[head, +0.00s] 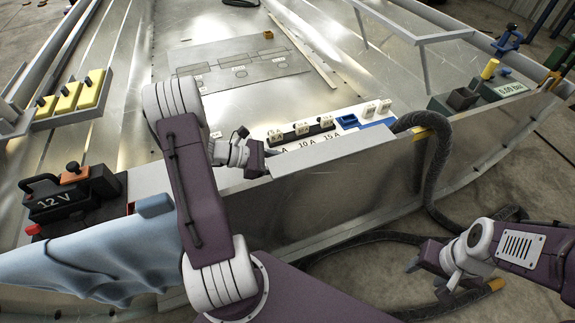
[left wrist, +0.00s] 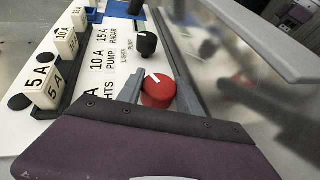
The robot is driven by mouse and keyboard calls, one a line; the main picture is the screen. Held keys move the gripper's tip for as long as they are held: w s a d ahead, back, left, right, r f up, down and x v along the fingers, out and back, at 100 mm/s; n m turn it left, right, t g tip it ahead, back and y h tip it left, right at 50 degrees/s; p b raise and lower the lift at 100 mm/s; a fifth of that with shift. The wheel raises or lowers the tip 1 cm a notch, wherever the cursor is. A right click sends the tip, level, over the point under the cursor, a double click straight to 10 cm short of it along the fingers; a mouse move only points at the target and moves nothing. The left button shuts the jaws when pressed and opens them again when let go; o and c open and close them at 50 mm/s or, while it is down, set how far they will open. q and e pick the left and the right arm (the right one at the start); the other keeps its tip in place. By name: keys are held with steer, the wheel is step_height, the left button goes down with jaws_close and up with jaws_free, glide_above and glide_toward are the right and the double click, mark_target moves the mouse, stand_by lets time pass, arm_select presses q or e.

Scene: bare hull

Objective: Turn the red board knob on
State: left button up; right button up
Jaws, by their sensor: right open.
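The red board knob (left wrist: 158,91) shows in the left wrist view, with a white pointer mark slanting to the upper left. My left gripper's two grey fingers stand on either side of it; I cannot tell whether they press on it. In the head view my left gripper (head: 262,158) reaches behind the upright metal panel, which hides its fingertips and the knob. A black knob (left wrist: 146,44) stands beyond the red one on the white labelled board (left wrist: 112,55). My right gripper (head: 428,279) is open and empty at the lower right, outside the hull.
White fuse blocks (head: 302,129) stand in a row on the board. The metal panel (head: 345,180) rises close beside the knobs. A black 12 V battery (head: 70,198) is at the left. A dark hose (head: 433,180) loops over the panel's right side.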

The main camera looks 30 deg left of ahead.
arm_select(q)
steer(key=m+g+p, duration=0.1)
steer(key=p, duration=0.1)
steer(key=m+g+h+p, duration=0.1)
steer(key=shift+r+m+g+p, duration=0.3)
steer(key=shift+g+p, duration=0.1)
steer(key=shift+f+m+g+h+p, duration=0.25)
steer(key=shift+m+g+h+p, duration=0.2)
steer(key=shift+m+g, duration=0.6)
steer(key=shift+g, duration=0.25)
steer(key=o, duration=1.4)
steer(key=shift+c, duration=0.2)
steer(key=shift+a, duration=0.1)
steer(key=p+v, duration=0.2)
steer(key=v, duration=0.6)
steer(key=shift+p, duration=0.35)
steer(key=shift+s+a+r, duration=0.15)
steer(key=shift+a, duration=0.25)
